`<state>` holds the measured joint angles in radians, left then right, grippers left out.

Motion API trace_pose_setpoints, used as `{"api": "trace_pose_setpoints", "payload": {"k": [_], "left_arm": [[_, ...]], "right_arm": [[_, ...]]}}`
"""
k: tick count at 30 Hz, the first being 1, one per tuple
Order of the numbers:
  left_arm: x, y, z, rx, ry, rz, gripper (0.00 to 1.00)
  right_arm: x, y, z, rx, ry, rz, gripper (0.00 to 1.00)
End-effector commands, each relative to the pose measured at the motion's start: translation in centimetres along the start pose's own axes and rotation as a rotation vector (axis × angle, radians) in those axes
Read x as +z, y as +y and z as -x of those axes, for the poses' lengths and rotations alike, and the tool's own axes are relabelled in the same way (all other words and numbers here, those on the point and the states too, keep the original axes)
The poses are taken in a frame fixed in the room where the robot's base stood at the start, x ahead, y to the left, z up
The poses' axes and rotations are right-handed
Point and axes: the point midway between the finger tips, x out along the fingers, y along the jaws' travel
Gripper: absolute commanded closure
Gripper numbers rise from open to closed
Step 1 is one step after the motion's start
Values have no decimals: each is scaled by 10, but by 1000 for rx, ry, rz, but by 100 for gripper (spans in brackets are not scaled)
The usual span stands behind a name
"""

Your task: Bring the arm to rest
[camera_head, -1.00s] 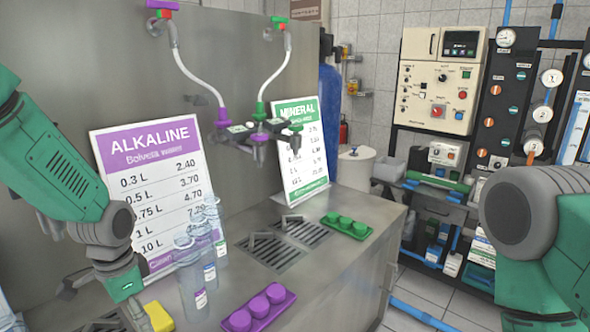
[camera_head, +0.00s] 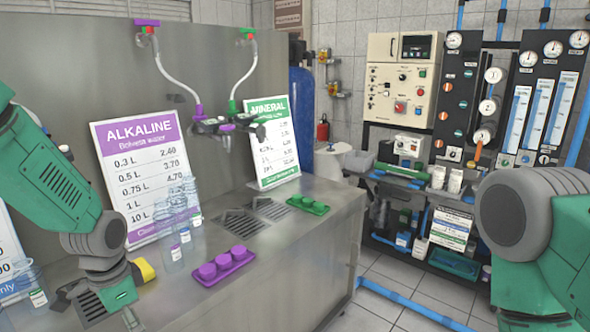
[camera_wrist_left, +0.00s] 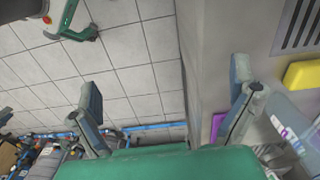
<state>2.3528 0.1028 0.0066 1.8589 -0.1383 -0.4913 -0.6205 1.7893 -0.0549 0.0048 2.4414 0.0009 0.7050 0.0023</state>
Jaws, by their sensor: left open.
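My left arm (camera_head: 60,190) bends down over the front of the steel counter in the head view. My left gripper (camera_head: 103,312) is low at the bottom left, partly cut off by the frame. In the left wrist view the gripper (camera_wrist_left: 165,88) is open, its two fingers wide apart. Nothing is between them but a view of floor and the counter's side. My right arm (camera_head: 535,235) shows at the right edge of the head view; its gripper is out of frame.
A yellow block (camera_head: 146,268) lies beside my left wrist. Clear bottles (camera_head: 175,245), a purple cap tray (camera_head: 223,265) and a green cap tray (camera_head: 308,204) stand on the counter (camera_head: 262,284). Price signs (camera_head: 140,180) lean behind. Tiled floor (camera_head: 395,285) is open to the right.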

Motion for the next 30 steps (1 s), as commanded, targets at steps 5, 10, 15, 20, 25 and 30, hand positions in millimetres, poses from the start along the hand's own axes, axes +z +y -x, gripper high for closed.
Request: {"api": "trace_pose_setpoints", "payload": {"k": [5,10,15,20,25,30], "left_arm": [[10,12,-37,8,0,45,0],[27,31,-76,11,7,107,0],[50,64,-124,8,10,196,0],[92,111,-183,3,8,327,0],[158,168,-231,-14,15,504,0],[193,192,-242,-28,33,603,0]], "right_arm": [[0,0,-6,0,1,-1,74],[0,0,-12,0,1,0,74],[1,0,-20,0,1,0,74],[1,0,-32,0,1,0,74],[2,0,-48,0,1,-1,74],[3,0,-54,0,1,-1,74]]}}
